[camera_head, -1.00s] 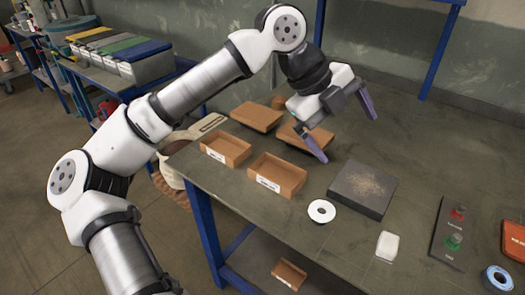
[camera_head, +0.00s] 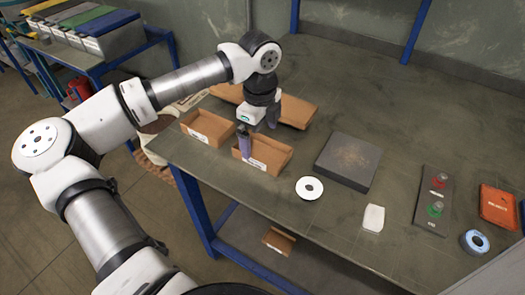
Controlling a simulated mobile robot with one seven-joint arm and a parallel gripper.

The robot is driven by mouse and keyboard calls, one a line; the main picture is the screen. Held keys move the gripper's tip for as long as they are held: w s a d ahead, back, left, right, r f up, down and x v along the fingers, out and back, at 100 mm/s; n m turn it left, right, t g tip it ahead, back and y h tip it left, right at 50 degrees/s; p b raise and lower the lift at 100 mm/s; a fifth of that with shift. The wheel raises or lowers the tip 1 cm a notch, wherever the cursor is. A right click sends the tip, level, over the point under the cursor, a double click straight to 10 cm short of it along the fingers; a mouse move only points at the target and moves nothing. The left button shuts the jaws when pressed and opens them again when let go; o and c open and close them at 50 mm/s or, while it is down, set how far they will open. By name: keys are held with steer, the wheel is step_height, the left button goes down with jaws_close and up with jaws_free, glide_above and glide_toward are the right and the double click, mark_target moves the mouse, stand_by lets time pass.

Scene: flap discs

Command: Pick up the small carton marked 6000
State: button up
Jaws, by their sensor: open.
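Two small open-topped brown cartons with white labels stand near the table's left front edge: a left carton (camera_head: 204,132) and a right carton (camera_head: 276,161). The print on their labels is too small to read, so I cannot tell which is marked 6000. My gripper (camera_head: 259,142) points down at the right carton, its purple fingers apart. The near finger is in front of that carton's left part and hides some of it; the other is toward its back. I cannot tell whether either touches it. Another small carton (camera_head: 280,241) lies on the shelf below.
Larger flat brown cartons (camera_head: 298,111) lie behind my gripper. To the right are a dark block (camera_head: 348,162), a white disc (camera_head: 310,181), a white piece (camera_head: 373,217), a button panel (camera_head: 434,190), an orange packet (camera_head: 497,207) and a blue roll (camera_head: 475,242). The table's back is clear.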

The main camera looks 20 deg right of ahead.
mark_target(263, 155)
steer(key=f, duration=0.1)
steer(key=f+p, duration=0.1)
steer(key=f, duration=0.1)
steer(key=f+p, duration=0.1)
steer(key=f, duration=0.1)
steer(key=shift+s+d, duration=0.2)
steer(key=shift+d, duration=0.05)
steer(key=shift+c, duration=0.4)
steer(key=c, duration=1)
